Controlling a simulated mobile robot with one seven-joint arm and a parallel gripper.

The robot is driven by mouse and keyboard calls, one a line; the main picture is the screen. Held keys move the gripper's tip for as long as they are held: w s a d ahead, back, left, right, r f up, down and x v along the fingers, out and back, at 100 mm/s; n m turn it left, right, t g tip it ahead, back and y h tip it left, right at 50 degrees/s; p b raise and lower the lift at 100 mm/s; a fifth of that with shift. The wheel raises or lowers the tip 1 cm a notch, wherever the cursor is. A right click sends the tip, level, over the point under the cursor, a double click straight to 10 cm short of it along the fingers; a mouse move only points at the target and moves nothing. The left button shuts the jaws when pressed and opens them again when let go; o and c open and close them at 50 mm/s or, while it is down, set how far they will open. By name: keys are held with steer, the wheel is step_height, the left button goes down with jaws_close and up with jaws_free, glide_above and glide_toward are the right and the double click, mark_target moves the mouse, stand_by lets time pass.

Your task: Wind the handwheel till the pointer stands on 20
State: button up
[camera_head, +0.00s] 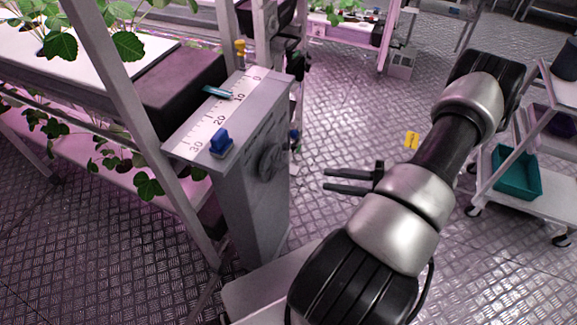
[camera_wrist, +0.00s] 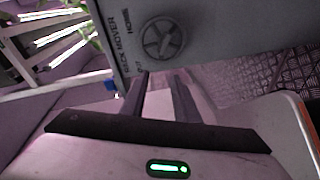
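The handwheel (camera_head: 271,158) is a dark grey spoked wheel on the right face of a grey pedestal (camera_head: 254,205). In the wrist view the handwheel (camera_wrist: 163,38) is ahead of the fingers, beside lettering that reads "RACK MOVER". The white scale (camera_head: 185,142) on the pedestal's top is marked from 0 at the far end to 30 at the near end. A teal pointer (camera_head: 217,92) lies across it near 10. My gripper (camera_head: 326,179) is open and empty, to the right of the handwheel and apart from it. Its two fingers (camera_wrist: 158,80) point toward the pedestal.
A blue block (camera_head: 221,143) sits on the pedestal's top near the 20 to 30 marks. Plant racks (camera_head: 110,95) stand close on the left. A cart with a teal bin (camera_head: 517,174) is at the right. The metal floor between pedestal and cart is mostly clear.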

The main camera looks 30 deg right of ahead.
mark_target(283, 168)
step_height(283, 168, down, 3)
steer(key=s+d+m+t+h, duration=0.1)
steer(key=s+d+m+t, duration=0.15)
steer(key=m, duration=0.25)
steer(key=shift+n+t, duration=0.25)
steer(key=shift+n, duration=0.05)
steer(key=x, duration=1.8)
steer(key=shift+w+a+f, duration=0.1)
steer(key=shift+w+f, duration=0.2)
steer(key=shift+f, duration=0.05)
jaws_close()
